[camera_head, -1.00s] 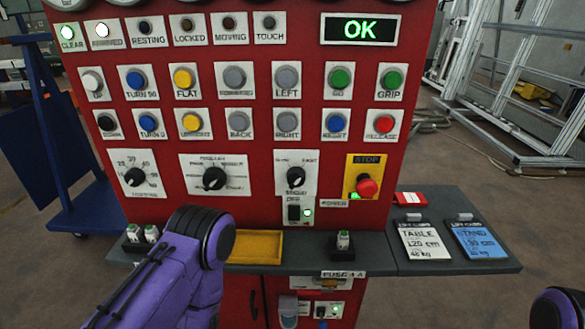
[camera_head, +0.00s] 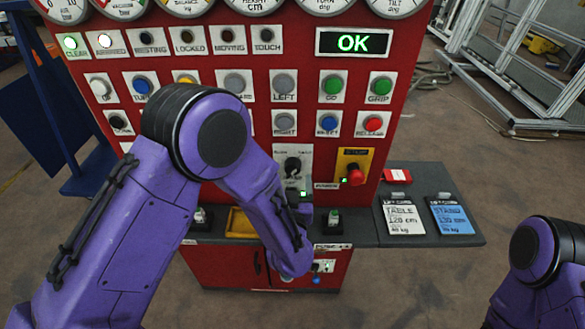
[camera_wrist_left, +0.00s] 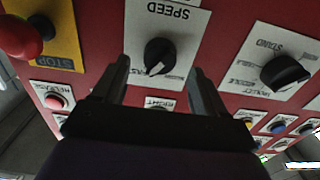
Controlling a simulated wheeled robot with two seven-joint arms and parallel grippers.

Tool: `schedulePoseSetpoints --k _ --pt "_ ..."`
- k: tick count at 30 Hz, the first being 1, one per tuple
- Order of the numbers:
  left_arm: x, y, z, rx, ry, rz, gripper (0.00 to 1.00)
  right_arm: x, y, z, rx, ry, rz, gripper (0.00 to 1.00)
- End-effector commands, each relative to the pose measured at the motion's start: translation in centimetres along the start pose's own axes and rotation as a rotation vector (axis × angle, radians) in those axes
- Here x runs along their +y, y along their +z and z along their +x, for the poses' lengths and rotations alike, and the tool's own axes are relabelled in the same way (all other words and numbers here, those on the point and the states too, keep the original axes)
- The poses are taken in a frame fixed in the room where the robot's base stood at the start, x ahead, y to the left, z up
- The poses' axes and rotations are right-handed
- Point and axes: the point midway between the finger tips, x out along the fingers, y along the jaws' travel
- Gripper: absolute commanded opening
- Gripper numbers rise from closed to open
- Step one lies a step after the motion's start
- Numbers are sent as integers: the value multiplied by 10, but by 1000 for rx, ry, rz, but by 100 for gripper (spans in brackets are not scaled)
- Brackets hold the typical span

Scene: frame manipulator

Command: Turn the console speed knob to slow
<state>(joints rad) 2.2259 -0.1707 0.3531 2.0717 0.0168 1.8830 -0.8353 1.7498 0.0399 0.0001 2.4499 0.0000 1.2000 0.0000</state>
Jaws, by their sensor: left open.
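The speed knob (camera_head: 292,163) is a black dial on a white plate of the red console, under the gray buttons. In the left wrist view, which sees the panel upside down, the knob (camera_wrist_left: 160,56) sits below the word SPEED. Its white pointer mark faces down and slightly left there, toward the upper right of the upright plate. My left gripper (camera_wrist_left: 159,68) is open, its two dark fingers on either side of the knob in the picture; contact cannot be told. In the head view my purple left arm largely hides that gripper. My right gripper is out of view.
A red stop button (camera_head: 355,176) on a yellow plate is right of the speed knob. Another black selector knob (camera_wrist_left: 286,73) shows in the wrist view. A gray shelf (camera_head: 352,226) with a yellow tray (camera_head: 237,222) and two cards juts out below. My right arm is at the right edge.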

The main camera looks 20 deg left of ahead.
Motion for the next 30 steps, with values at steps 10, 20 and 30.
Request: schedulePoseSetpoints --k 10,20,30 --pt "0 0 37 -1 1 1 73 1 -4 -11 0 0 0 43" --pt "0 1 37 -2 1 1 24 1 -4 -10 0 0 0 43" --pt "0 2 36 -2 1 -26 17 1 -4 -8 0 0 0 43"
